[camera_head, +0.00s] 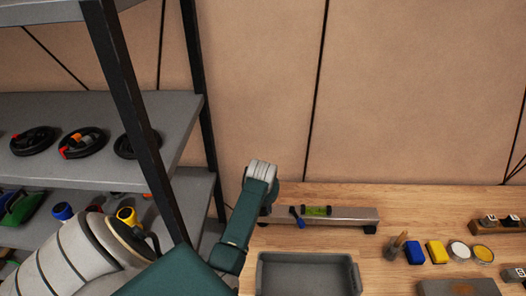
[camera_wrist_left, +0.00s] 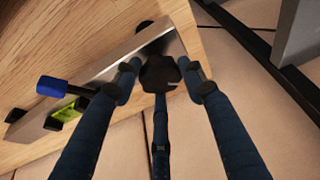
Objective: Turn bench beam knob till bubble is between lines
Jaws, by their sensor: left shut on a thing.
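The grey metal bench beam (camera_head: 350,215) lies on the wooden bench (camera_head: 400,205). A green level vial (camera_head: 316,211) sits on it, with a blue-handled part (camera_head: 297,217) beside it. The vial (camera_wrist_left: 68,112) and blue handle (camera_wrist_left: 52,87) also show in the left wrist view. The bubble and lines are too small to read. A dark knob (camera_wrist_left: 160,73) is at the beam's end. My left gripper (camera_wrist_left: 158,78) is shut on this knob, its dark fingers around it. In the head view the arm hides the grip. My right gripper is not in view.
A grey tray (camera_head: 310,257) lies in front of the beam. A brush holder (camera_head: 393,248), blue block (camera_head: 415,252), yellow block (camera_head: 436,251) and round tins (camera_head: 459,251) stand to the right. Metal shelving (camera_head: 100,110) with tools rises at the left.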

